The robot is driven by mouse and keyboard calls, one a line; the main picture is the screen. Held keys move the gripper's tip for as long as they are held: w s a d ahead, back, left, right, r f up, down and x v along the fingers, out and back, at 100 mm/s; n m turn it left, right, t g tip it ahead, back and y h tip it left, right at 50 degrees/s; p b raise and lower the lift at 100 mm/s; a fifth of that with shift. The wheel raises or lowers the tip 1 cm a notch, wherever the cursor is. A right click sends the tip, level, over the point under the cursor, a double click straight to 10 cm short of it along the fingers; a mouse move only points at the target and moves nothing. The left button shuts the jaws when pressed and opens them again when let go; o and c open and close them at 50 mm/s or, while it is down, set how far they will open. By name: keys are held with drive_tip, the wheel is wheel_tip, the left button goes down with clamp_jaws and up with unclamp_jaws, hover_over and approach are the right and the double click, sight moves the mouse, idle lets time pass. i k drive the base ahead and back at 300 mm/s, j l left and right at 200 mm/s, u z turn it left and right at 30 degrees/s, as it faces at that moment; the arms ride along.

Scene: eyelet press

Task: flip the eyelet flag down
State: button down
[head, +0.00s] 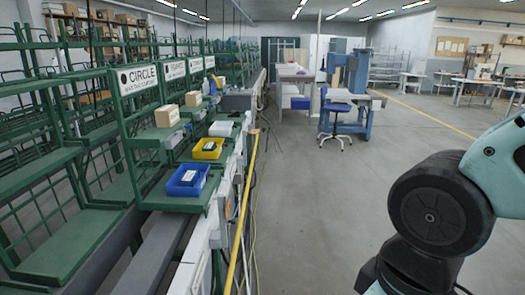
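I cannot make out an eyelet flag in the head view. A blue machine (357,75) with a work surface stands in the middle distance, and it may be the eyelet press. At this distance no flag on it can be told. My gripper is not in view. Only links of my own arm show at the right edge.
A blue swivel chair (337,110) stands in front of the blue machine. The grey floor (310,210) ahead is clear.

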sight(253, 131)
drive_tip(key=i, duration=3.65)
drive_tip(key=i+u, duration=0.1)
drive_tip(key=u, duration=0.4)
